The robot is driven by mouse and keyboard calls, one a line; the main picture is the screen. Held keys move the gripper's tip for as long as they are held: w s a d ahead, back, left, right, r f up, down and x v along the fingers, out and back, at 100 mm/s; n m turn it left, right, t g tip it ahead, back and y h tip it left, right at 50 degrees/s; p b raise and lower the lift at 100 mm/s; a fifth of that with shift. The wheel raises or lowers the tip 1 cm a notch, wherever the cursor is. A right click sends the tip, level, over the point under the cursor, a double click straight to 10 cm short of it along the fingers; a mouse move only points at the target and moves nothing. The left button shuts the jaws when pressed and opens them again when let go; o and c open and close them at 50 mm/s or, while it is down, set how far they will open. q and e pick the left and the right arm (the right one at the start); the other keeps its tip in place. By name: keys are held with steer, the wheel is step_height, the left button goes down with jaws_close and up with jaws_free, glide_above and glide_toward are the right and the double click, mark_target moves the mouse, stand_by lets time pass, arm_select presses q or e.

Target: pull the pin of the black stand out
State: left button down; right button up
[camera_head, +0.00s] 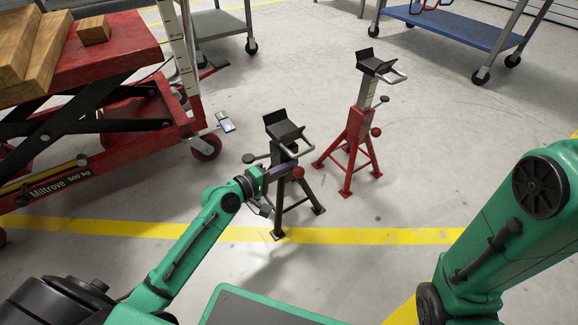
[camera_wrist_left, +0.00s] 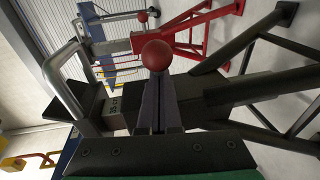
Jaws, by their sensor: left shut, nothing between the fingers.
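The black stand (camera_head: 286,129) stands upright on the floor in the middle of the head view, with a cradle top and splayed legs. Its red ball knob (camera_head: 298,172), which looks like the pin's head, is at the right of its column. The ball (camera_wrist_left: 156,55) shows large in the left wrist view, just past my fingertips. My left gripper (camera_head: 284,171) is shut and empty, its fingers (camera_wrist_left: 159,98) pointing at the ball. Whether they touch it I cannot tell. The fingers hide the pin's shaft and part of the column. My right gripper is out of view.
A similar red stand (camera_head: 359,125) stands behind and to the right. A red lift table (camera_head: 110,50) with wooden blocks (camera_head: 94,30) is at the left. A blue-topped cart (camera_head: 455,25) is at the back right. Floor is clear right of the stands.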

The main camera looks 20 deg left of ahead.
mark_target(295, 176)
arm_select(q)
steer(key=s+d+p, duration=0.2)
steer(key=d+p, duration=0.1)
steer(key=shift+s+d, duration=0.2)
steer(key=shift+s, duration=0.2)
steer(key=shift+w+a, duration=0.25)
steer(key=shift+a, duration=0.1)
steer(key=b+v, duration=0.1)
steer(key=v, duration=0.7)
steer(key=shift+b, duration=0.35)
